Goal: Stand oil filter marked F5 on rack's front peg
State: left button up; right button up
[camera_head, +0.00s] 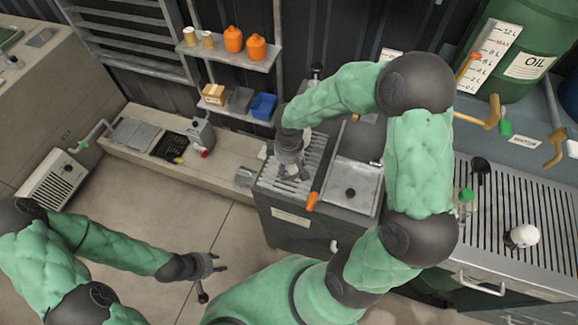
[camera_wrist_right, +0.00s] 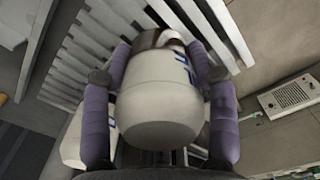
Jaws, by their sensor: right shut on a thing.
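My right gripper (camera_head: 291,176) is over the slatted top at the left end of the grey cabinet in the head view. In the right wrist view its two purple fingers (camera_wrist_right: 160,112) are shut on the sides of a white rounded filter (camera_wrist_right: 160,115). Part of a dark blue marking shows on its side; I cannot read it as F5. In the head view the gripper hides the filter. I cannot make out the rack's front peg. My left gripper (camera_head: 212,268) is low over the floor at lower left, and its finger opening is unclear.
Pale slats (camera_wrist_right: 95,65) lie below the held filter. An orange handle (camera_head: 312,201) sticks out at the cabinet's front. A white rounded thing with a dark end (camera_head: 524,236) lies on the right grating, near a green-capped bottle (camera_head: 466,200). Shelves with orange containers (camera_head: 234,39) stand behind.

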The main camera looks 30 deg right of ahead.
jog(key=shift+f, duration=0.1)
jog(key=o, duration=1.5)
jog(key=shift+r, duration=0.35)
notch_tip(320, 180, up, 12)
jog(key=p, duration=0.3)
jog(key=shift+f, duration=0.15)
